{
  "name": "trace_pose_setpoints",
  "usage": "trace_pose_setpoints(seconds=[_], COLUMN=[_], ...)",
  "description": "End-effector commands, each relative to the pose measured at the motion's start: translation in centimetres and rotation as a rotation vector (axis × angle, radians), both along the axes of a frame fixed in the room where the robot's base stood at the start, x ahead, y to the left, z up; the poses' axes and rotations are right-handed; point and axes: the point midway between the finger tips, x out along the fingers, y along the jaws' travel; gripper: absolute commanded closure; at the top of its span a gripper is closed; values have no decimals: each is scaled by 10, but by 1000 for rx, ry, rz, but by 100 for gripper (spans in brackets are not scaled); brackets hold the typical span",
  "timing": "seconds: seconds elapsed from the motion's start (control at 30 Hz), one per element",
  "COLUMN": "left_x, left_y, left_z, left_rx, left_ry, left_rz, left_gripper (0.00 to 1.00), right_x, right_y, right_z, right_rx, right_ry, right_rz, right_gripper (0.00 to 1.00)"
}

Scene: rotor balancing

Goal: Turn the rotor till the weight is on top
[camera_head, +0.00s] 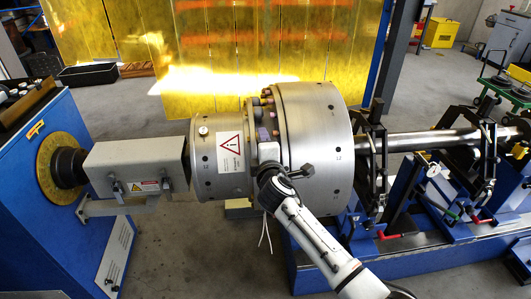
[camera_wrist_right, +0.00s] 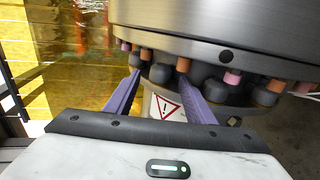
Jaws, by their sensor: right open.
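The rotor (camera_head: 318,135) is a wide steel drum on a horizontal shaft, joined at left to a smaller drum (camera_head: 207,165) with a warning label. A ring of pink, orange and dark grey pegs stands on its left face. In the right wrist view the rotor (camera_wrist_right: 220,35) fills the top. I cannot tell which part is the weight. My right gripper (camera_head: 266,135) reaches up at the rotor's near left face. Its purple fingers are apart (camera_wrist_right: 160,74), with a dark grey peg (camera_wrist_right: 160,73) between or just behind their tips. Contact is unclear. My left gripper is out of view.
A grey coupling housing (camera_head: 135,165) joins the blue drive stand (camera_head: 55,220) at left. A bearing frame (camera_head: 375,165) and a blue machine bed (camera_head: 420,258) stand at right. Yellow translucent screens (camera_head: 230,50) are behind. Floor shows at the lower left.

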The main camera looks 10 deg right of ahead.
Motion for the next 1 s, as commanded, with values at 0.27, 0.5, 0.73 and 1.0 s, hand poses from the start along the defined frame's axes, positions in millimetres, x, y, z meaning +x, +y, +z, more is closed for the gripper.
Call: trace_pose_setpoints(seconds=[0.27, 0.5, 0.73, 1.0], left_x=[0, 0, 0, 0], left_y=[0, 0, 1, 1], left_z=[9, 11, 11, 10], left_rx=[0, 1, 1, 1], left_ry=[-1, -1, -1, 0], left_rz=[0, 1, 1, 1], left_gripper=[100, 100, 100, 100], right_x=[-48, -74, -79, -79], right_y=[4, 6, 6, 6], right_z=[11, 17, 18, 18], right_rx=[1, -1, -1, -1], right_ry=[-1, -1, -1, -1], right_rz=[3, 1, 1, 1], right_gripper=[51, 51, 51, 51])
